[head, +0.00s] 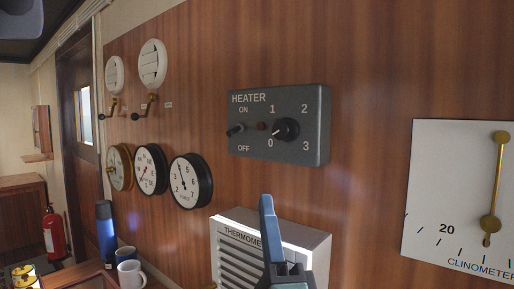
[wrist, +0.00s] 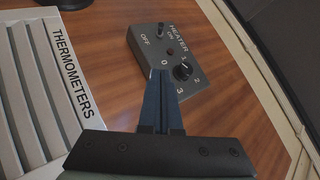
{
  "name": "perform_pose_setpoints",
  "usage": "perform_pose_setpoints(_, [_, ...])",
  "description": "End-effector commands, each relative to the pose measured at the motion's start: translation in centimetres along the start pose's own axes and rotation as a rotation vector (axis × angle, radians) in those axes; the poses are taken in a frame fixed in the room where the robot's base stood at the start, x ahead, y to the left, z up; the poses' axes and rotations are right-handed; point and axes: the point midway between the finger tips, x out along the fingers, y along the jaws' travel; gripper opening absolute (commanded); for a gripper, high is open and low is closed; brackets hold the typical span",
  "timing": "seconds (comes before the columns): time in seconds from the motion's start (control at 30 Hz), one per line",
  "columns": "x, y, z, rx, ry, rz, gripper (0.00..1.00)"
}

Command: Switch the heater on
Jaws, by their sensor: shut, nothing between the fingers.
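The heater panel (head: 279,150) is a dark grey box on the wooden wall. It has a small toggle lever (head: 235,130) between the ON and OFF marks, a dark reddish indicator (head: 262,126) and a black knob (head: 286,129) with marks 0 to 3. The lever tilts out toward the left; I cannot tell which mark it is set to. In the wrist view the panel (wrist: 150,45) lies beyond the fingertips, with its lever (wrist: 161,29) and knob (wrist: 183,72) visible. My gripper (head: 266,203) is shut and empty, below the panel and apart from it; its fingers (wrist: 158,80) also show in the wrist view.
A white louvred thermometer box (head: 232,252) is on the wall just below the panel, beside my gripper. Round gauges (head: 191,181) hang to the left. A clinometer (head: 455,200) hangs at the right. A blue bottle (head: 105,230) and mugs (head: 130,273) stand lower left.

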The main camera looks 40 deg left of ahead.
Motion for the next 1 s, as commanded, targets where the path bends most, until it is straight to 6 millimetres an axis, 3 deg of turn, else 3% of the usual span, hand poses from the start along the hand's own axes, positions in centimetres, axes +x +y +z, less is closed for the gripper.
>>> perform_pose_setpoints(0.57, [0.6,0.4,0.2,0.054,-0.005,-0.002,0.0])
perform_pose_setpoints(0.77, [3.9,0.1,0.3,0.056,-0.006,-0.003,0.0])
perform_pose_setpoints(1.0, [9.1,0.1,0.3,0.056,-0.005,-0.003,0.0])
